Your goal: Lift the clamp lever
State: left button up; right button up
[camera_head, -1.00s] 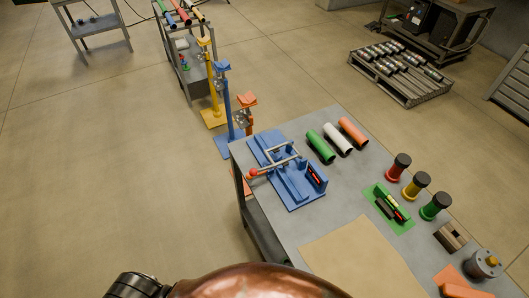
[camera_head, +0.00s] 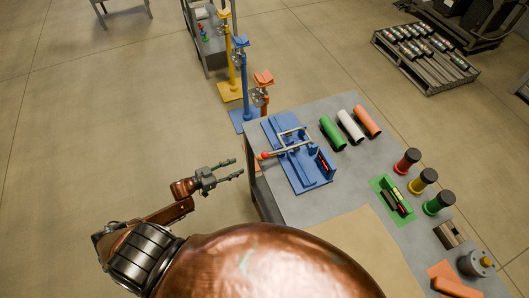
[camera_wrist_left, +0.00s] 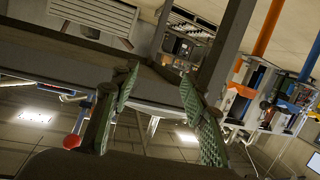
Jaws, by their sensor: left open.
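The blue clamp fixture (camera_head: 291,165) sits on the near left corner of the grey table. Its clamp lever (camera_head: 286,151) is a metal bar lying low across the fixture. The red ball knob (camera_head: 264,156) at its end sticks out toward the table's left edge. My left gripper (camera_head: 237,168) is open and empty, left of the knob and apart from it, beyond the table edge. In the left wrist view, the two green fingers (camera_wrist_left: 160,75) are spread with nothing between them. The red knob (camera_wrist_left: 71,141) shows outside them at lower left. My right gripper is not in view.
Blue and orange stands (camera_head: 242,85) rise behind the table's left corner. Floor left of the table is clear.

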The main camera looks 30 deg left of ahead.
aim_at(265, 154)
pick_arm(q)
jog(key=s+d+r+m+g+h+p, duration=0.1)
jog(key=d+r+m+h, duration=0.2)
jog(key=r, duration=0.6)
jog(key=s+d+r+g+h+p, duration=0.1)
jog(key=d+r+h, duration=0.35)
jog(key=r, duration=0.35)
jog(key=shift+y, duration=0.35)
jog(key=x, duration=0.4)
jog(key=p+x, duration=0.1)
jog(key=x, duration=0.1)
jog(key=shift+s+d+r, duration=0.2)
jog(key=shift+d+r, duration=0.1)
jog(key=shift+d, duration=0.2)
jog(key=shift+x, duration=0.8)
jog(key=shift+f, duration=0.2)
jog(key=shift+c, duration=0.2)
jog(key=c, duration=0.8)
grip_shut()
